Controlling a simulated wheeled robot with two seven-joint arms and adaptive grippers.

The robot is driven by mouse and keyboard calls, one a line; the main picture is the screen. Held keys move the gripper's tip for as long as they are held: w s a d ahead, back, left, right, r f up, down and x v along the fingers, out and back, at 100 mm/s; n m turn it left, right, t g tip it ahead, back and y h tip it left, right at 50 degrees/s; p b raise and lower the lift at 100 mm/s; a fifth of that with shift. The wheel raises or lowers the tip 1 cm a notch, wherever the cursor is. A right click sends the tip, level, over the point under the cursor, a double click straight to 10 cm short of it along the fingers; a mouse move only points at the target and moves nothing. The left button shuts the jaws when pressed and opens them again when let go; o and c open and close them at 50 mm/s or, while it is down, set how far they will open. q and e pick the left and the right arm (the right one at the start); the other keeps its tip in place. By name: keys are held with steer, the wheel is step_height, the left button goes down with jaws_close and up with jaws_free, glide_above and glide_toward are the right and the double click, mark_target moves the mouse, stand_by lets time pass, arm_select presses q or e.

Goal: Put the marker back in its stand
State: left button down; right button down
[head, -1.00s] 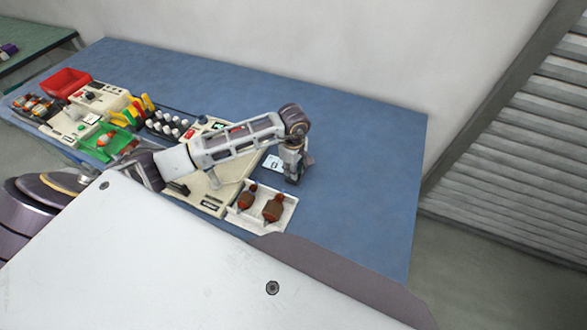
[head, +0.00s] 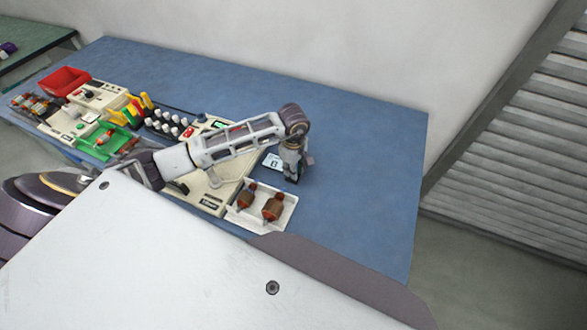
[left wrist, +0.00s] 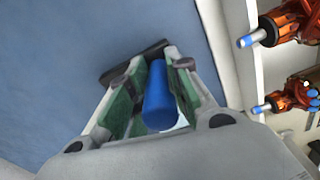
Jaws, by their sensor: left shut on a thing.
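My left gripper (head: 292,178) points down over the blue table, to the right of the white card. In the left wrist view my left gripper (left wrist: 156,68) is shut on the blue marker (left wrist: 160,100), which stands between the green finger pads. In the head view the marker is too small and covered to make out. A dark piece shows at the fingertips in the left wrist view; I cannot tell whether it is the stand or part of the fingers. My right gripper is not in view.
A white tray (head: 239,218) with two copper-coloured armatures (head: 272,207) lies just in front of the gripper. A cream winding machine (head: 205,199) is to the left. A red bin (head: 64,80) and a green tray (head: 121,146) are farther left. The table's right side is clear.

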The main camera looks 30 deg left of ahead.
arm_select(q)
steer(key=c, duration=1.2)
jaws_free()
steer(key=shift+c, duration=0.2)
steer(key=shift+r, duration=0.1)
steer(key=shift+r, duration=5.95)
